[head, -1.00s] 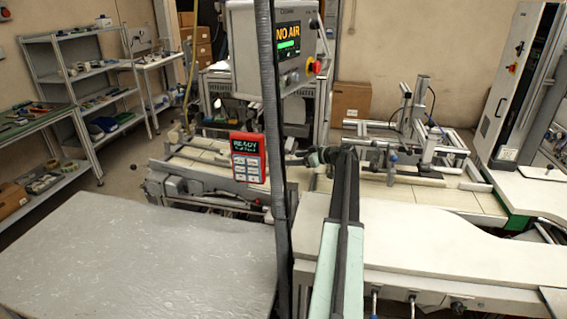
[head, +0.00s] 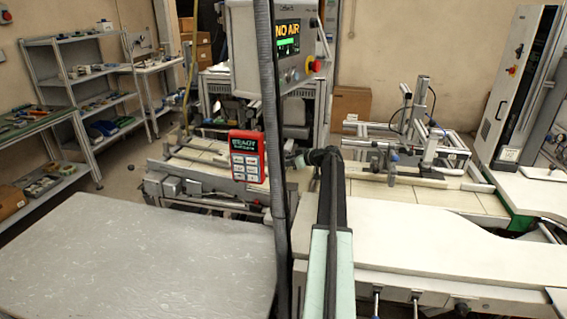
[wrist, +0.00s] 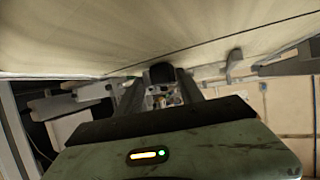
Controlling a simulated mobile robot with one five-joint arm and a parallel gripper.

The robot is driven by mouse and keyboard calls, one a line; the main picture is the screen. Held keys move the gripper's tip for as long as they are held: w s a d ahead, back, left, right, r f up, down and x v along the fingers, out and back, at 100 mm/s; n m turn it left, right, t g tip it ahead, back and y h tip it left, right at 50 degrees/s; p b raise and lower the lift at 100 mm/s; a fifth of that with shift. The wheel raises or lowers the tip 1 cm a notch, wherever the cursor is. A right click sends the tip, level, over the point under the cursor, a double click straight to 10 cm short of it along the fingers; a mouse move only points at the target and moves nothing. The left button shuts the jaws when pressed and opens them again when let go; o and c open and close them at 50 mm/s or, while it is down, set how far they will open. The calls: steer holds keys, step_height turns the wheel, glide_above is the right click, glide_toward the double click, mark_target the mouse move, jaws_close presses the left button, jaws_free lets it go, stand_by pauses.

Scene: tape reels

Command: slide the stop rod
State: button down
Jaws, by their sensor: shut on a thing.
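My gripper (wrist: 160,88) points forward in the wrist view. Its two dark fingers are closed around a dark, round-ended piece (wrist: 160,71), which looks like the end of the stop rod. The rest of that piece is hidden or too dark to make out. In the head view my arm reaches up from the bottom, and its dark end bends left toward the cream-topped conveyor bench (head: 205,155). The fingertips and what they hold are too small to tell there.
A red handset (head: 248,157) and a hanging control panel marked NO AIR (head: 287,40) stand left of my arm beside a dark post (head: 272,120). A metal frame fixture (head: 420,150) is at right. A grey table (head: 140,255) is bare.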

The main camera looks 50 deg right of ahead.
steer(key=shift+w+d, duration=0.45)
steer(key=shift+d, duration=0.2)
steer(key=shift+w+d, duration=0.4)
steer(key=shift+d, duration=0.25)
steer(key=c, duration=0.7)
jaws_free()
steer(key=shift+a, duration=0.1)
steer(key=shift+c, duration=0.2)
steer(key=shift+s, duration=0.15)
steer(key=shift+s+r, duration=0.2)
steer(key=p+v, duration=0.3)
steer(key=v, duration=0.4)
steer(key=shift+f, duration=0.1)
